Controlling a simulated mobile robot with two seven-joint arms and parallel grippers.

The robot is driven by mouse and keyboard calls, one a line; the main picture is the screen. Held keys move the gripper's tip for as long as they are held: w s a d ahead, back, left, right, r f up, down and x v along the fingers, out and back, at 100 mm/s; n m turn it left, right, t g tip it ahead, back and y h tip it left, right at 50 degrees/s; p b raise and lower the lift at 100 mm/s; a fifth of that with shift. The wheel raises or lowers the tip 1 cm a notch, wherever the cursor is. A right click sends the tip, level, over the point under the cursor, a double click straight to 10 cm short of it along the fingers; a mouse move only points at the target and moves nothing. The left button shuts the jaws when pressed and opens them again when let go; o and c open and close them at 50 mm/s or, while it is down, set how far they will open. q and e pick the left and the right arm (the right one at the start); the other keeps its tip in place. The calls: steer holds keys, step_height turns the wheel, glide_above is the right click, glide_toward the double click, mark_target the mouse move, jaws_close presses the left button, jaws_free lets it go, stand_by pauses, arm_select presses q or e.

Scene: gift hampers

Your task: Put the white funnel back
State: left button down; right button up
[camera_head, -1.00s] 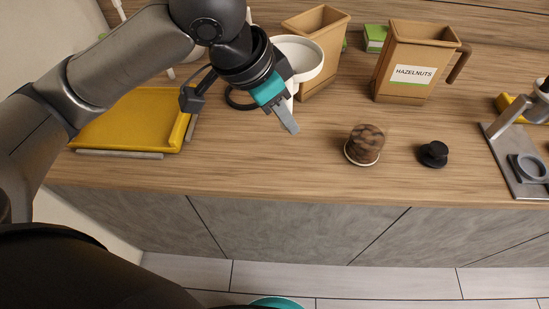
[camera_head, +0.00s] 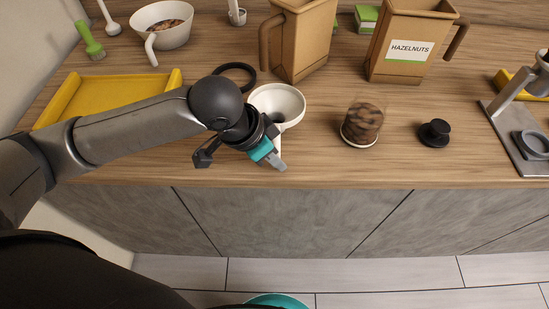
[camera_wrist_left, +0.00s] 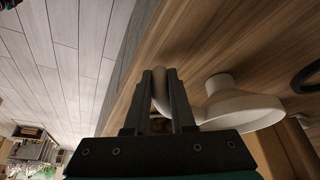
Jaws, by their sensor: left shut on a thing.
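The white funnel (camera_head: 280,104) has a wide round mouth facing up, in front of the tall brown container. It also shows in the left wrist view (camera_wrist_left: 243,108), with its narrow spout end toward the camera's upper side. My left gripper (camera_head: 275,163) is shut on the funnel's white handle, near the counter's front edge. In the left wrist view the handle sits between the two dark fingers (camera_wrist_left: 160,98). I cannot tell whether the funnel touches the counter. My right gripper is not in view.
A black ring (camera_head: 252,72) lies behind the funnel. A yellow tray (camera_head: 110,92) is at left, a white bowl (camera_head: 176,38) behind. A brown container (camera_head: 299,48), a hazelnuts box (camera_head: 397,70), a nut jar (camera_head: 362,122) and a black knob (camera_head: 434,132) stand rightward. Counter between funnel and jar is clear.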

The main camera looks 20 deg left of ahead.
arm_select(q)
steer(key=shift+f, duration=0.15)
steer(key=c, duration=0.8)
jaws_free()
steer(key=shift+o, duration=0.2)
steer(key=p+v, duration=0.3)
steer(key=v, duration=0.9)
steer(key=shift+p, duration=0.35)
